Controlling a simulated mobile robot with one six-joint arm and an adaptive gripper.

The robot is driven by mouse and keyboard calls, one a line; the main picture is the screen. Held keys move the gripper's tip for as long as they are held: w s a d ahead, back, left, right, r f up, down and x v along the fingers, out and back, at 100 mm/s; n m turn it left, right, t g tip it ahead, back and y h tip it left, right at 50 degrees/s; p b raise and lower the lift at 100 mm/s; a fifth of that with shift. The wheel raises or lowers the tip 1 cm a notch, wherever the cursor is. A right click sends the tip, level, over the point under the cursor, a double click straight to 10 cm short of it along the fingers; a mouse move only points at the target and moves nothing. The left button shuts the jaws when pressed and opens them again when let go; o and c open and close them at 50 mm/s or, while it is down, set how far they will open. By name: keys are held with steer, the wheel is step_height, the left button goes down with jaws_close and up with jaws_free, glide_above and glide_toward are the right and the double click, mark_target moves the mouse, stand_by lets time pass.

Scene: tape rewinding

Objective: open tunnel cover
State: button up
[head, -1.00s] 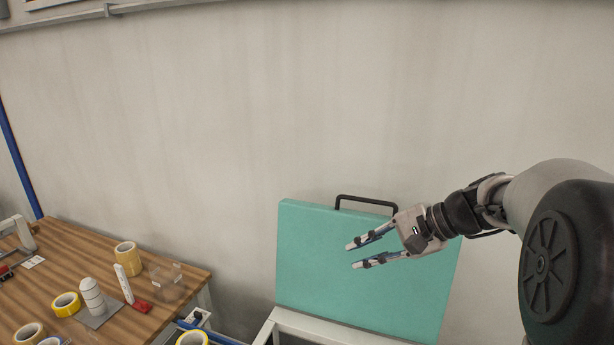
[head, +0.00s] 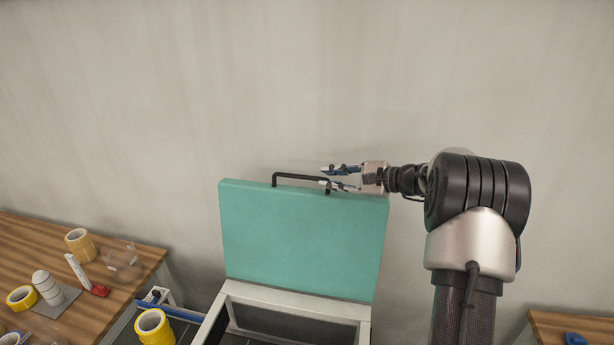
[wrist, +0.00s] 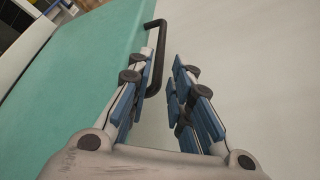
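The tunnel cover is a teal panel (head: 300,240) standing raised, nearly upright, on a white frame (head: 295,300) in the head view. It also fills the left of the wrist view (wrist: 70,75). Its black handle (head: 297,177) is on the top edge. My gripper (head: 324,177) is at the handle's right end, pointing left, with its fingers apart. In the wrist view the handle (wrist: 162,45) shows in the gap between the fingertips, close to the left finger. I cannot tell whether they touch.
A wooden table (head: 120,262) at the left holds yellow tape rolls (head: 80,243), a white bottle (head: 46,287) and a clear item. Another yellow roll (head: 154,327) is left of the frame. A table corner (head: 570,325) shows at lower right. A bare wall (head: 300,80) is behind the cover.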

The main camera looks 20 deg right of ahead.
mark_target(307, 178)
steer(key=p+x, duration=0.1)
steer(key=x, duration=0.7)
steer(key=shift+w+a, duration=0.1)
steer(key=shift+a, duration=0.05)
jaws_close()
stand_by(0.3)
